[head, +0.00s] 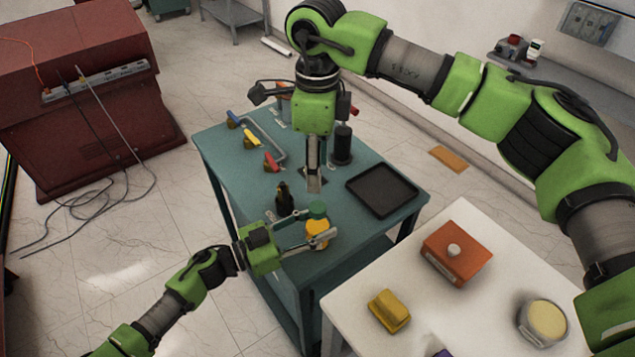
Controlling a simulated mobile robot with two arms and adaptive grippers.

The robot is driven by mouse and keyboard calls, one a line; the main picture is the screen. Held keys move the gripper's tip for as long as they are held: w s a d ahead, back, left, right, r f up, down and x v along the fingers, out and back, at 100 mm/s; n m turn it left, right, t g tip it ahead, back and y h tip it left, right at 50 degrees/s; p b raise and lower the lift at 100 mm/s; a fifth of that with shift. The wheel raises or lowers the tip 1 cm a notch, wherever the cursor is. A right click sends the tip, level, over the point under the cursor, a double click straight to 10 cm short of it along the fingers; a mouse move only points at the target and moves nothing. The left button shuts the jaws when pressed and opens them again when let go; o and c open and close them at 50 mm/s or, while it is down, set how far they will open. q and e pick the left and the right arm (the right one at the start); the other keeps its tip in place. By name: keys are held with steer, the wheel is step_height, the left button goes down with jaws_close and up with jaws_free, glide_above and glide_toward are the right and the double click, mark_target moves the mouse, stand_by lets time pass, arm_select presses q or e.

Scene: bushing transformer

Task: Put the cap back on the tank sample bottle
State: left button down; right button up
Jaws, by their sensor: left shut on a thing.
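The tank sample bottle (318,232), amber-yellow, is at the front edge of the teal cart. My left gripper (312,228) reaches in from the left and is shut on the bottle, a finger on either side. A green cap (317,209) shows at the bottle's top; I cannot tell whether it is seated or only resting there. My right gripper (314,188) points straight down just above and behind the cap. Its fingers look close together and seen edge-on, so their opening is unclear. No gap to the cap can be judged.
The teal cart (222,150) holds a black tray (382,189), a dark bottle (284,200), a black cylinder (342,145) and coloured-handled valves (250,138). A white table (400,270) at the front right bears an orange box (455,252) and a yellow block (389,310).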

stand_by(0.3)
arm_select(q)
steer(key=c, duration=1.2)
jaws_free()
steer(key=v, duration=1.2)
